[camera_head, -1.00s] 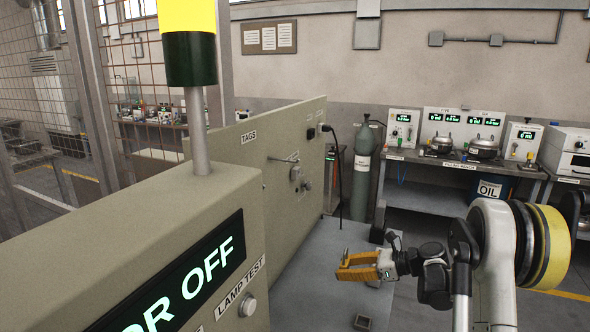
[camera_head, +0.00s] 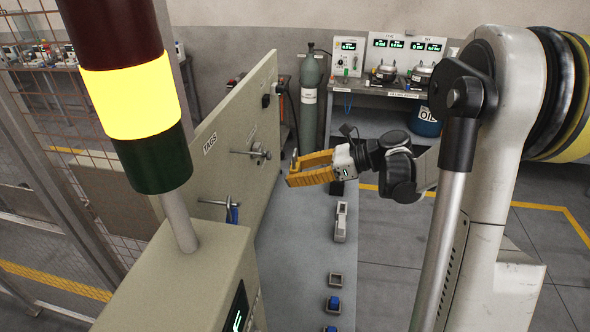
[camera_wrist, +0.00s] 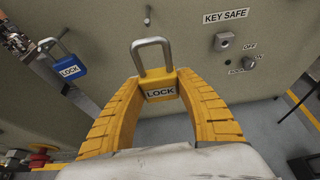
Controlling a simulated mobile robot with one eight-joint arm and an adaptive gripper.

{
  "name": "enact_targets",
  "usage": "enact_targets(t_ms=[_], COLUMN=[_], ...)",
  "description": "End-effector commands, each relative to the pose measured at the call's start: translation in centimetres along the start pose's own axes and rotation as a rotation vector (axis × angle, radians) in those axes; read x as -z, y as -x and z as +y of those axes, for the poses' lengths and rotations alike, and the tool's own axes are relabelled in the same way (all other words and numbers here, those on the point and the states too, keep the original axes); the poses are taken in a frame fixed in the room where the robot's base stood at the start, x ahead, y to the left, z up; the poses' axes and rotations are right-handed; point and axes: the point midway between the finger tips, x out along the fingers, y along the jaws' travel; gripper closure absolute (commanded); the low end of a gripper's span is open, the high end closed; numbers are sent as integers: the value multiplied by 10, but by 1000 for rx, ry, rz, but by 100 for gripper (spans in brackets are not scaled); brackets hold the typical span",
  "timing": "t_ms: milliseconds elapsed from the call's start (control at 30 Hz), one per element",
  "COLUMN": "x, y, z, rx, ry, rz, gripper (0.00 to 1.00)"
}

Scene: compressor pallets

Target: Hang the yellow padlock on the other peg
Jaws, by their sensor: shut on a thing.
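My gripper (camera_head: 306,170) has yellow ribbed fingers and is shut on the yellow padlock (camera_wrist: 159,88). The padlock is upright between the fingertips, its "LOCK" label towards the wrist camera and its grey shackle up. In the head view, the padlock's body is hard to tell from the fingers. A bare peg (camera_wrist: 148,14) on the panel shows above the shackle in the wrist view, apart from it; a peg (camera_head: 240,153) also shows left of my gripper in the head view. A blue padlock (camera_wrist: 68,66) hangs at another peg (camera_head: 211,203), on the left; it also shows in the head view (camera_head: 232,213).
A stack light (camera_head: 130,95) stands in the left foreground. A gas cylinder (camera_head: 309,100) stands behind.

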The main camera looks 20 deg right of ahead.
Motion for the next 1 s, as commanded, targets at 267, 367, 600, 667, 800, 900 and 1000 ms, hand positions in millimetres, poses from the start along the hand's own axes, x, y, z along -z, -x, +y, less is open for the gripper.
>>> enact_targets(t_ms=[267, 367, 600, 667, 800, 900, 1000], x=[-10, -11, -16, -17, -20, -22, -24], y=[-1, -7, -22, -26, -35, -41, -47], z=[6, 6, 6, 6, 6, 6, 6], rx=[-2, -3, -3, -3, -2, -3, -2], ry=[1, 1, 1, 1, 1, 2, 2], rz=[0, 0, 0, 0, 0, 0, 0], gripper=[94, 94, 94, 94, 94, 94, 94])
